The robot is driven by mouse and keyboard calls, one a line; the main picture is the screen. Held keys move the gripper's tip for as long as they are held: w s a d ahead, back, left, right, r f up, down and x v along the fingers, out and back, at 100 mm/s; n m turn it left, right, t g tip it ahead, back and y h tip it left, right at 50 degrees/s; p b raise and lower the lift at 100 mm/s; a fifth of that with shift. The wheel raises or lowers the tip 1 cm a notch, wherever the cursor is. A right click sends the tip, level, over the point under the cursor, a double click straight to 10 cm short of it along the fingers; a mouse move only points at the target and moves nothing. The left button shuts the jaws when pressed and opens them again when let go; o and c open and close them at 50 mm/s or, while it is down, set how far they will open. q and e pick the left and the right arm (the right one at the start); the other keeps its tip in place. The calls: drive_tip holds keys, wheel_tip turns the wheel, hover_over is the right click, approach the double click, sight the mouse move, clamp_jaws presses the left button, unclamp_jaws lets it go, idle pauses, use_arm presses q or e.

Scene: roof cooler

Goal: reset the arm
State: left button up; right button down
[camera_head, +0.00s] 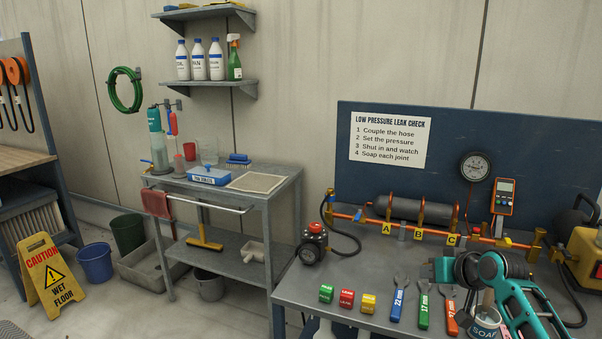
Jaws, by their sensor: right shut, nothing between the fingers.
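My right arm, teal and dark grey, reaches in from the lower right over the workbench. My right gripper (441,269) is at its end, pointing left, shut and empty above the spanners, near the tag C end of the orange pipe. The arm hides part of the bench and partly covers a pot marked SOAP (485,322). My left gripper is not in view.
The workbench (385,304) holds an orange pipe rig, a gauge (475,167), three coloured blocks (347,298), several spanners (399,298) and a yellow machine (585,257). A grey cart (282,186) stands left. A wet floor sign (50,277) stands on the floor.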

drive_tip(key=w+d+r+n+t+h, duration=0.2)
drive_tip(key=w+d+r+t+h, duration=0.25)
drive_tip(key=d+r+t, duration=0.4)
drive_tip(key=s+a+f+n+g+y, duration=0.1)
drive_tip(key=s+a+f+g, duration=0.1)
drive_tip(key=s+a+f, duration=0.55)
drive_tip(key=s+a+f+g+y, duration=0.15)
drive_tip(key=s+a+f, duration=0.35)
drive_tip(key=s+f, duration=0.55)
drive_tip(key=s+a+f+g, duration=0.1)
drive_tip(key=s+a+f, duration=0.1)
drive_tip(key=s, duration=0.4)
drive_tip(key=s+a+f+g, duration=0.1)
drive_tip(key=s+a+f, duration=0.1)
drive_tip(key=s, duration=0.5)
drive_tip(key=s+a+f+g, duration=0.2)
drive_tip(key=s+f, duration=0.2)
drive_tip(key=s, duration=0.2)
drive_tip(key=shift+s+a+f+m+y, duration=0.3)
drive_tip(key=shift+s+a+f+y, duration=0.05)
drive_tip(key=shift+a+y, duration=0.05)
